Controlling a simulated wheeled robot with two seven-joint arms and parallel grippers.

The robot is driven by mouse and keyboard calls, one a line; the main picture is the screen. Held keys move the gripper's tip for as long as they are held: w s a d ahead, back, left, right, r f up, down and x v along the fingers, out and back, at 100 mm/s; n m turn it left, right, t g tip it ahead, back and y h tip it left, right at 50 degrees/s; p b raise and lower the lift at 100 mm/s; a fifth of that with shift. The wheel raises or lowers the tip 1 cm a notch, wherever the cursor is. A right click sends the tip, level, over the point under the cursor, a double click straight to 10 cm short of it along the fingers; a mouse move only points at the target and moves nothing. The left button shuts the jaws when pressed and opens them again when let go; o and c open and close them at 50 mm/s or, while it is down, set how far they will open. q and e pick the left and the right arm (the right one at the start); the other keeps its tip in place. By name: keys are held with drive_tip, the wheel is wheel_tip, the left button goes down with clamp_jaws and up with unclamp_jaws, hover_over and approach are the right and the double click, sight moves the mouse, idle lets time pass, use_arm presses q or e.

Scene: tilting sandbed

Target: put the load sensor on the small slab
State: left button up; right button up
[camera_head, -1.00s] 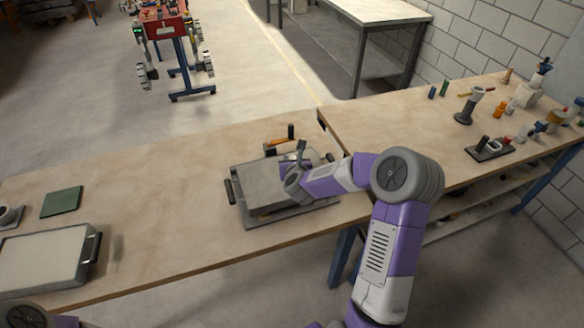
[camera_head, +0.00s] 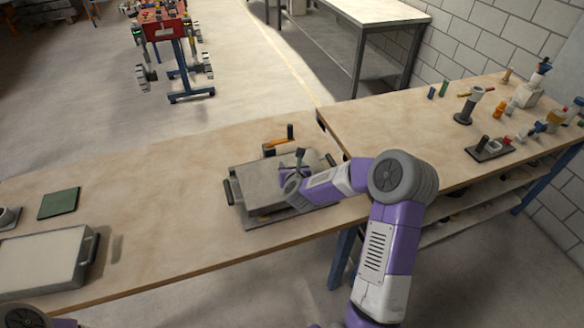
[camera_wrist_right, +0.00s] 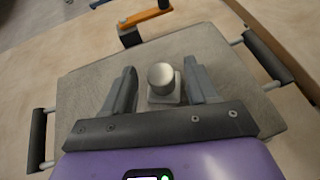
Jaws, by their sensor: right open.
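The load sensor, a small silver cylinder on a square base (camera_wrist_right: 162,80), stands upright on the grey slab with two handles (camera_wrist_right: 85,100). I take this to be the small slab; in the head view the slab (camera_head: 252,186) lies on a dark base plate on the workbench. My right gripper (camera_wrist_right: 161,70) is open, with one finger on each side of the sensor and gaps between. In the head view this gripper (camera_head: 295,170) is over the slab and largely hides the sensor. My left gripper is out of view.
An orange-handled tool (camera_head: 277,143) lies behind the slab. A pale-topped tray with a handle (camera_head: 45,258) and a green mat (camera_head: 59,203) are at the left. Bottles and small tools, including a grey stand (camera_head: 468,107), crowd the right bench. The bench middle is clear.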

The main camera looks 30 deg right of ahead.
drive_tip(key=shift+r+p, duration=0.25)
drive_tip(key=shift+p, duration=0.05)
drive_tip(key=v, duration=1.2)
drive_tip(key=shift+f, duration=0.2)
